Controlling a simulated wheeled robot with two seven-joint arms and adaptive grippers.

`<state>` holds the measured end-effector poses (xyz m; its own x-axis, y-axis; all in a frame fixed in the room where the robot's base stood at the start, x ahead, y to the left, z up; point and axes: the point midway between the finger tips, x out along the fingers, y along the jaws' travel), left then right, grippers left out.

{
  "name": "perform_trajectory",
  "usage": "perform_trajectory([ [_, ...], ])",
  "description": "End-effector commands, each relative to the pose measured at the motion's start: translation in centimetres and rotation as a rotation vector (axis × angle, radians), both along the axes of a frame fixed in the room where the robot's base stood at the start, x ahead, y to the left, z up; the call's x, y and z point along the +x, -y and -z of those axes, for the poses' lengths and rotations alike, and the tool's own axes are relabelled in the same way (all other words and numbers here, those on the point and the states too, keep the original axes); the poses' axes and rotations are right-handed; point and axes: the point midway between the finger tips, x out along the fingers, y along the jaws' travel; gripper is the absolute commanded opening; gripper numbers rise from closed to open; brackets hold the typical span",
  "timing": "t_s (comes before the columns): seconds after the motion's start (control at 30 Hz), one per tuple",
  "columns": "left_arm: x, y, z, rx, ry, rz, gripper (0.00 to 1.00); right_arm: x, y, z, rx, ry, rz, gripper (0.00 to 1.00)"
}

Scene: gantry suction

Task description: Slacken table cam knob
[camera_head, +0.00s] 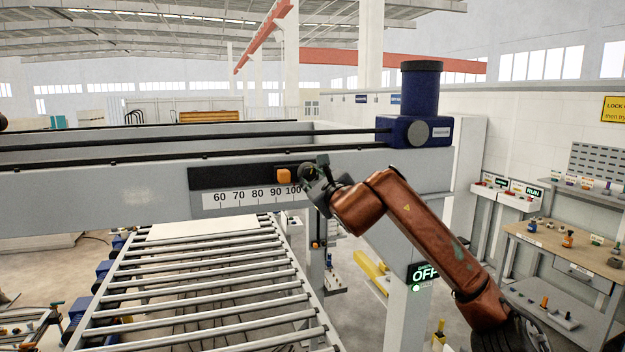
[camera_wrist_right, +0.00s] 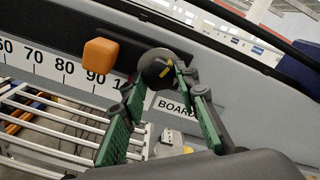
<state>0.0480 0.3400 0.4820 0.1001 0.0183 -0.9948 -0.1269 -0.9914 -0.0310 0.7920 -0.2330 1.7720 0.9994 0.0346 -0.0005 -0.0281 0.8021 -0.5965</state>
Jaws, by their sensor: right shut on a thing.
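My right gripper (camera_head: 316,178) is at the knob. In the right wrist view its two green-padded fingers (camera_wrist_right: 158,80) are on either side of the knob, shut on it. My left gripper is not in view.
An orange block (camera_head: 284,175) sits on the scale (camera_head: 250,197) just left of the knob. The roller conveyor (camera_head: 200,285) runs under the beam (camera_head: 90,195). A blue motor unit (camera_head: 420,131) stands on the beam's right end. A sign reading OFF (camera_head: 424,272) hangs below right.

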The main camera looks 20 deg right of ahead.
Motion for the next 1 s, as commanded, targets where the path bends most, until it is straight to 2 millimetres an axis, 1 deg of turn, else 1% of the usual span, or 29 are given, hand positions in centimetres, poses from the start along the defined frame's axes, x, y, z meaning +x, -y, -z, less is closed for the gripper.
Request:
perform_trajectory([
  [0.53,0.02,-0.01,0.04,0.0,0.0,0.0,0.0,-0.03,0.02,-0.09,-0.029,0.002,0.0,0.04],
  [0.57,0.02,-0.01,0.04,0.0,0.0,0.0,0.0,-0.03,0.02,-0.1,-0.029,0.002,0.0,0.3],
  [0.8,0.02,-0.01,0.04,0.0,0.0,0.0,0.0,-0.03,0.02,-0.06,-0.028,0.002,0.0,0.46],
  [1.0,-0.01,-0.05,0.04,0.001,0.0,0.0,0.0,-0.02,0.02,-0.03,-0.028,0.001,0.0,0.46],
])
